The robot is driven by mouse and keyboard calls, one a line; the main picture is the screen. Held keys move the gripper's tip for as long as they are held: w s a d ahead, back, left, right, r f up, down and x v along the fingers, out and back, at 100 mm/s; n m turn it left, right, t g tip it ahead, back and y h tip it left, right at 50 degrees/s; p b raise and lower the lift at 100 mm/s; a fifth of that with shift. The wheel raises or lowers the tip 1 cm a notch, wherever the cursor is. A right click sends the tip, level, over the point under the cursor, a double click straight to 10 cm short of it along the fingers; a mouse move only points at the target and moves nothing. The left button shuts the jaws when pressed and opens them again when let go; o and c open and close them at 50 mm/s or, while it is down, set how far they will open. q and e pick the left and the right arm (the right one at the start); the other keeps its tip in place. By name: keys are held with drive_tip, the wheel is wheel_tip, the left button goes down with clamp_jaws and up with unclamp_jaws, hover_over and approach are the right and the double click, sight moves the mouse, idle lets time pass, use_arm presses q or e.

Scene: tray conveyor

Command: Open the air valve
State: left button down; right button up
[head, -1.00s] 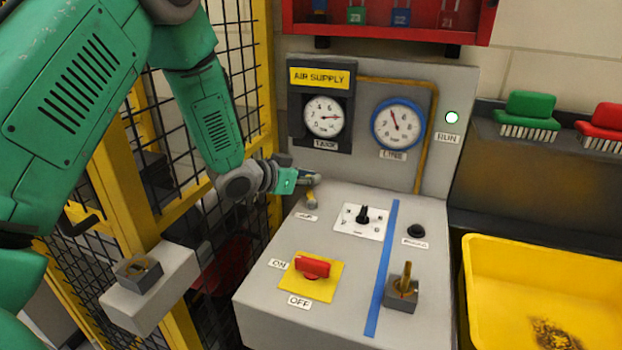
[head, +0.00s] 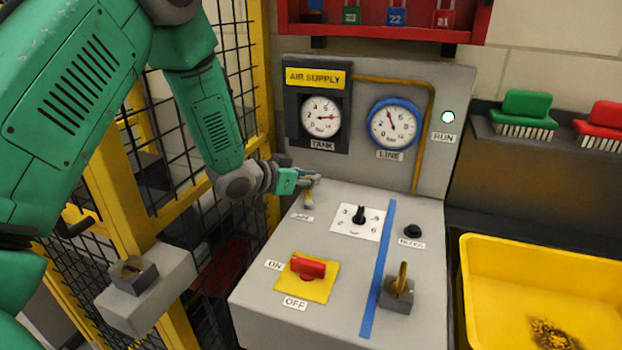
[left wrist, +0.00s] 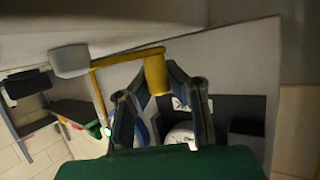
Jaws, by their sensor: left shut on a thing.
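The air valve (head: 308,198) is a small yellow-brass part at the back left of the grey console, above a small label. My left gripper (head: 312,181) reaches it from the left and is shut on it; the gripper hides its upper part. In the left wrist view, the yellow valve end (left wrist: 156,76) sits between the fingertips of my left gripper (left wrist: 165,90). The tank gauge (head: 320,117) and the blue-rimmed line gauge (head: 394,123) stand on the panel behind. The line needle points up and slightly left. My right gripper is not in view.
The console also holds a red switch (head: 307,267), a black selector knob (head: 359,214), a black button (head: 413,231) and a brass key-like part (head: 402,280). A yellow fence post (head: 262,70) stands close left. A yellow bin (head: 530,262) is at right.

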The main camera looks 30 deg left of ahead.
use_arm(q)
drive_tip(key=shift+s+d+f, duration=0.2)
drive_tip(key=shift+s+f, duration=0.1)
drive_tip(key=shift+f, duration=0.15)
drive_tip(key=c, duration=1.7)
unclamp_jaws()
drive_tip(key=shift+o, duration=1.2)
drive_tip(key=shift+r, duration=0.35)
drive_tip(key=shift+s, duration=0.1)
drive_tip(key=v, duration=1.1)
drive_tip(key=shift+s+r, duration=0.2)
drive_tip(key=shift+s, duration=0.15)
